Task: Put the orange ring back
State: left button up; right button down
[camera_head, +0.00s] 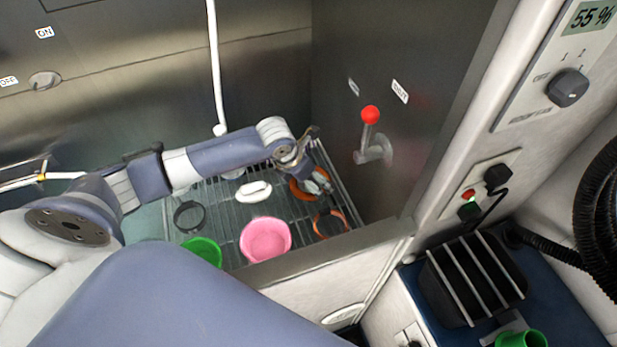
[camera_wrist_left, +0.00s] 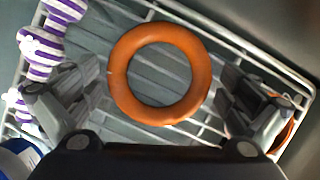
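The orange ring (camera_wrist_left: 118,72) lies flat on a wire rack (camera_wrist_left: 219,27) in the left wrist view, centred between the fingers of my left gripper (camera_wrist_left: 155,98). The fingers are spread wide on either side of it and do not appear to touch it. In the head view the orange ring (camera_head: 300,193) shows partly behind my left gripper (camera_head: 312,180), at the back right of the rack (camera_head: 226,212). My right gripper is not in view.
A pink bowl (camera_head: 265,240), a green bowl (camera_head: 203,250), a white oval object (camera_head: 253,191), a dark collar (camera_head: 189,216) and an orange-brown collar (camera_head: 331,223) are on the rack. Purple-striped items (camera_wrist_left: 42,48) lie at its left edge in the wrist view. A red-knobbed lever (camera_head: 370,115) juts from the wall.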

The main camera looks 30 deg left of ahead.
pick_arm(q)
jog(key=shift+r, duration=0.1)
jog(key=v, duration=1.2)
jog(key=shift+b, duration=0.4)
jog(key=shift+a, duration=0.1)
